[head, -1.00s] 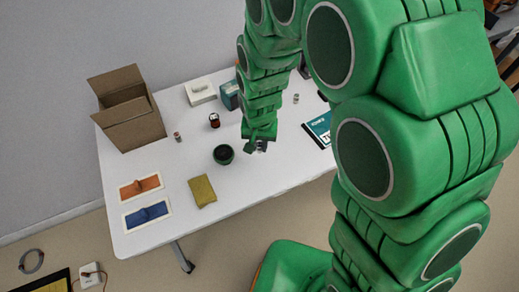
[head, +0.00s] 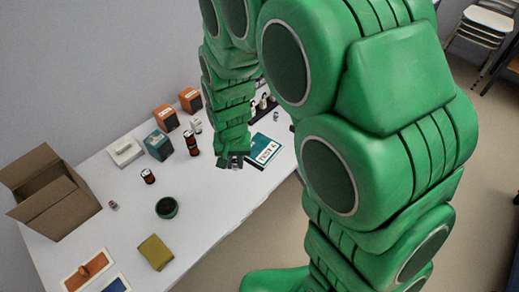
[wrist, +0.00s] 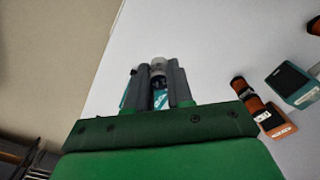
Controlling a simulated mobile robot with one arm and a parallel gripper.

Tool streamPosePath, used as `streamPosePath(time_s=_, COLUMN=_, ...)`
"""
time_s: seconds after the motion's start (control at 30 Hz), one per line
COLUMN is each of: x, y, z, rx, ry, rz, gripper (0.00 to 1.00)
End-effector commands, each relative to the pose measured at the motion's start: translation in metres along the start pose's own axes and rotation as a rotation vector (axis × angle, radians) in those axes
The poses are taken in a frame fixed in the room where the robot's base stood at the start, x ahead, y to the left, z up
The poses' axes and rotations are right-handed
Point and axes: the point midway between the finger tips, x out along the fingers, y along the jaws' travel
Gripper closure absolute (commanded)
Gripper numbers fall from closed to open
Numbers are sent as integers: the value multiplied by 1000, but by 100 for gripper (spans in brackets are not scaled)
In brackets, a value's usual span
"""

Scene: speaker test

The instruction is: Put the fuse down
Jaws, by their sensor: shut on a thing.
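My gripper (head: 236,164) is over the white table (head: 210,215), just left of the teal booklet (head: 265,150) in the head view. In the wrist view my gripper (wrist: 160,84) has its two grey fingers shut on a small fuse (wrist: 158,66) with a pale, silvery end. The fuse's lower part is hidden between the fingers. I cannot tell whether the fuse touches the table.
An open cardboard box (head: 52,195), a dark green bowl (head: 166,208), a yellow-green pouch (head: 156,252) and a small cylinder (head: 113,205) are on the left. Speaker-like boxes (head: 166,118) stand at the back. Bare table lies in front of the gripper.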

Motion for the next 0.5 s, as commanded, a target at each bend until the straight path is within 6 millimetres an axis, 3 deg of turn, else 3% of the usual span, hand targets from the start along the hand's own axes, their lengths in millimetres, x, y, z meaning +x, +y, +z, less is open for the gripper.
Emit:
streamPosePath(time_s=0.3, x=-11, y=66, z=-18, rx=160, ry=-1, rz=2, gripper=100)
streamPosePath(time_s=0.5, x=-17, y=100, z=-22, rx=241, ry=-1, rz=1, gripper=100)
